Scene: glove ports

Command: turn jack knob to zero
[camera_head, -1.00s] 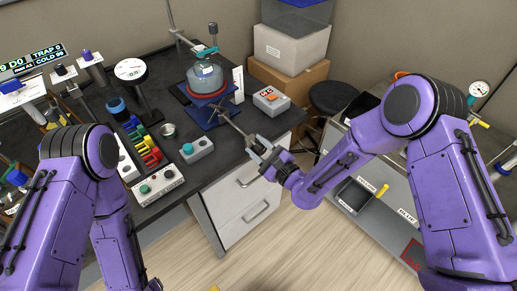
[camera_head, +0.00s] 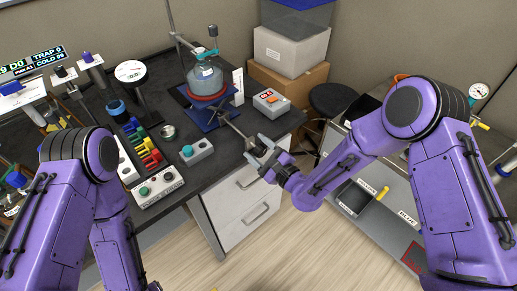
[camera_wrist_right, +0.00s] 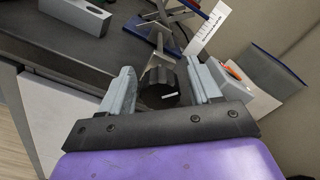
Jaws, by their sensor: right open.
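The lab jack (camera_head: 222,111) has blue plates and stands on the dark bench under a glass vessel. A metal rod runs from it toward the bench's front edge and ends in a dark round knob (camera_wrist_right: 160,86) with a white mark, seen in the right wrist view. My right gripper (camera_head: 256,151) is at that knob; in its wrist view its jaws (camera_wrist_right: 163,88) are open, one on each side of the knob. I cannot tell whether either finger touches it. In the head view the gripper mostly hides the knob. My left gripper is not in view.
A white scale card (camera_head: 238,82) stands beside the jack. Drawers (camera_head: 245,200) lie below the bench edge.

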